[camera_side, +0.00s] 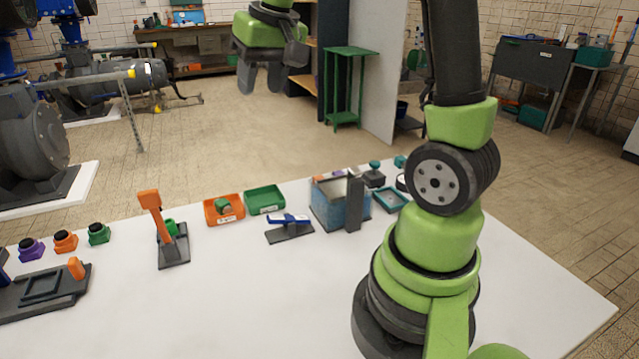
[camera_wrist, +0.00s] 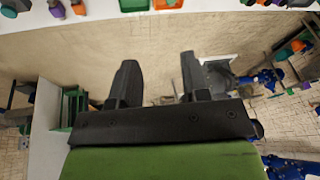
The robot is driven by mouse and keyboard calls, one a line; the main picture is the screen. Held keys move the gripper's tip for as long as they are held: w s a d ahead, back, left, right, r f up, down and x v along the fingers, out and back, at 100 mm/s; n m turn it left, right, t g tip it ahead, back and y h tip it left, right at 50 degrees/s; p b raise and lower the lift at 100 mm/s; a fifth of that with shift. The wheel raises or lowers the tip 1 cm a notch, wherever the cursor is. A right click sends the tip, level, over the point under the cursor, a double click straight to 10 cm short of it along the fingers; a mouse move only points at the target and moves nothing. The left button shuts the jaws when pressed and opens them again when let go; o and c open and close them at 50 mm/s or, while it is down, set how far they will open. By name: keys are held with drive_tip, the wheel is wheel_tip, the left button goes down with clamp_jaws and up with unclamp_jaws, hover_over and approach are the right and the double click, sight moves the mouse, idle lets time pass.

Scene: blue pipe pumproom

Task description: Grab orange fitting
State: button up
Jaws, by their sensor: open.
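An orange fitting (camera_side: 65,242) with a dark top stands on the white table at the left in the side view, between a purple fitting (camera_side: 31,248) and a green fitting (camera_side: 98,233). My gripper (camera_side: 262,80) is high up beyond the table's far edge, well away from the orange fitting. Its two dark fingers are apart with nothing between them. In the wrist view the open gripper (camera_wrist: 158,62) hangs over bare floor, with the table edge along the top.
An orange lever stand (camera_side: 152,205), an orange tray (camera_side: 224,210) holding a green piece, a green tray (camera_side: 265,199), a blue-handled tool (camera_side: 288,221) and a grey-blue bin (camera_side: 336,208) stand along the table. Its front middle is clear. Blue pumps (camera_side: 35,130) stand beyond.

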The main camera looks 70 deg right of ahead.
drive_tip(key=w+d+f+m+g, duration=0.1)
drive_tip(key=w+d+f+g, duration=0.1)
drive_tip(key=d+f, duration=0.85)
drive_tip(key=shift+m+g+y, duration=0.3)
drive_tip(key=shift+m+g, duration=0.4)
drive_tip(key=shift+g, duration=0.2)
drive_tip(key=s+d+f, duration=0.1)
drive_tip(key=d+f, duration=0.2)
drive_tip(key=f, duration=0.1)
drive_tip(key=s+d+f, duration=0.1)
drive_tip(key=d+f, duration=0.2)
drive_tip(key=f, duration=0.1)
drive_tip(key=s+d+f, duration=0.1)
drive_tip(key=d+f, duration=0.2)
drive_tip(key=f, duration=0.1)
drive_tip(key=shift+s+d+f, duration=0.2)
drive_tip(key=shift+s+d, duration=0.1)
drive_tip(key=shift+s, duration=0.05)
drive_tip(key=shift+a+f, duration=0.15)
drive_tip(key=shift+f, duration=2.95)
drive_tip(key=c, duration=0.7)
